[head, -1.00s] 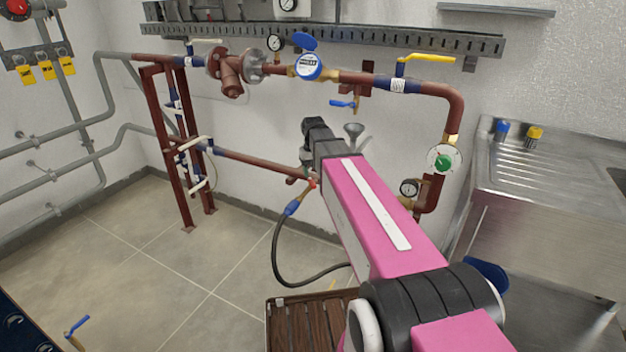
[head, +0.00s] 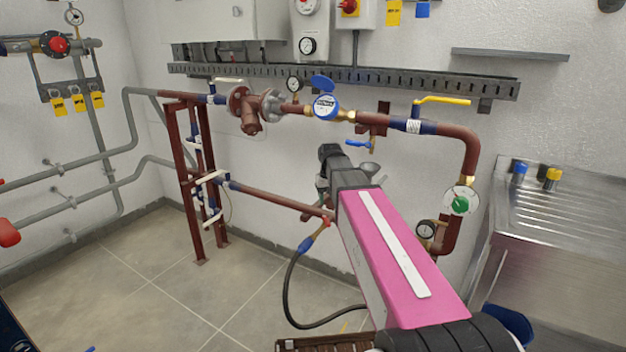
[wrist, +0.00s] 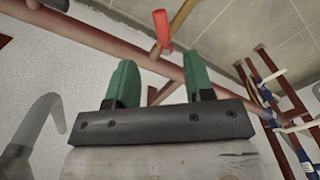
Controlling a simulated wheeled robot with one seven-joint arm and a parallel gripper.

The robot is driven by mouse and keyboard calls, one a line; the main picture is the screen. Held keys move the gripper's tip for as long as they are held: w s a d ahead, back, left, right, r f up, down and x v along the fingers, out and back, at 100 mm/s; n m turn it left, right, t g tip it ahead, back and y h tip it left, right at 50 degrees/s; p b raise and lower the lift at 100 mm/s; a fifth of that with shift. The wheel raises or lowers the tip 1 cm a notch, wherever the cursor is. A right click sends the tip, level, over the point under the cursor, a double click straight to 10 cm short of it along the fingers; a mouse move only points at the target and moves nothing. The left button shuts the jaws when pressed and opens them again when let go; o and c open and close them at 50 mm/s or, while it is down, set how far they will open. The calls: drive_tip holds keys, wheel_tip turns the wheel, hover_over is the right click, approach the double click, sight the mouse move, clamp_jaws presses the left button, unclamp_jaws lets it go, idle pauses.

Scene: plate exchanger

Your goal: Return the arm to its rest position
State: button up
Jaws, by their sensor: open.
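My pink arm reaches forward from the bottom of the head view towards the lower pipe. My gripper shows in the wrist view (wrist: 160,82), with two green fingers spread apart and nothing between them. I cannot tell how far the fingers are from the pipe.
The red-brown upper pipe (head: 365,118) carries a blue meter (head: 326,107) and a yellow-handled valve (head: 440,101). A black hose (head: 288,290) hangs left of my arm. A steel sink (head: 560,215) stands at right. The floor (head: 140,290) at left is largely clear.

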drive_tip(key=s+d+f, duration=0.1)
drive_tip(key=s+f, duration=0.8)
drive_tip(key=s+d+f+m, duration=0.1)
drive_tip(key=s+d+f, duration=0.1)
drive_tip(key=s+f, duration=0.7)
drive_tip(key=shift+s+d+f, duration=0.3)
drive_tip(key=shift+s+f, duration=0.05)
